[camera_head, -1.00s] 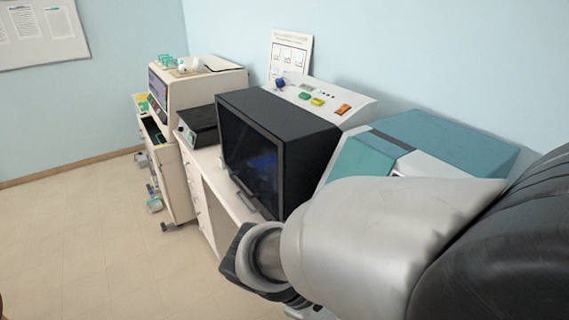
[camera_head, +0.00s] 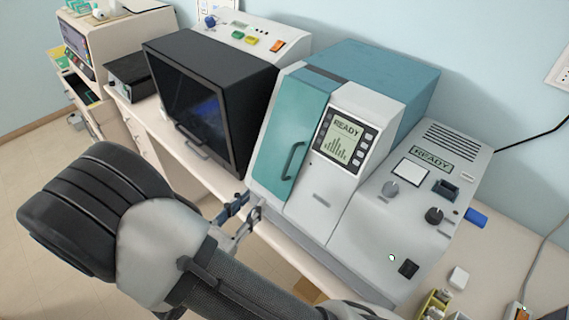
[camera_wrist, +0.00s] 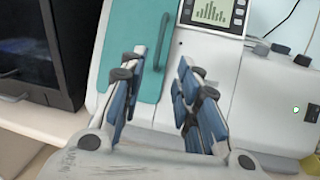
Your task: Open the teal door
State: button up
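The teal door (camera_head: 288,130) is on the front of the white and teal machine, left of its READY screen. It looks shut. Its dark vertical handle (camera_head: 293,161) is near the door's right edge. The door (camera_wrist: 126,45) and handle (camera_wrist: 163,42) also show in the wrist view, at the upper middle. My gripper (camera_head: 243,212) is in front of and below the door's lower part. In the wrist view its two blue-padded fingers (camera_wrist: 160,72) stand apart with nothing between them. The handle is just beyond the fingertips, roughly between them; I cannot tell the exact gap.
A black machine with a dark glass front (camera_head: 200,105) stands left of the teal-door machine. A grey control unit (camera_head: 410,215) with knobs and a READY display is on the right. The white counter edge (camera_head: 190,175) runs below. Small items sit at the lower right.

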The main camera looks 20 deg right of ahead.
aim_at(287, 164)
jog(key=x, duration=1.5)
jog(key=shift+w+d, duration=0.1)
jog(key=shift+d, duration=0.15)
grip_shut()
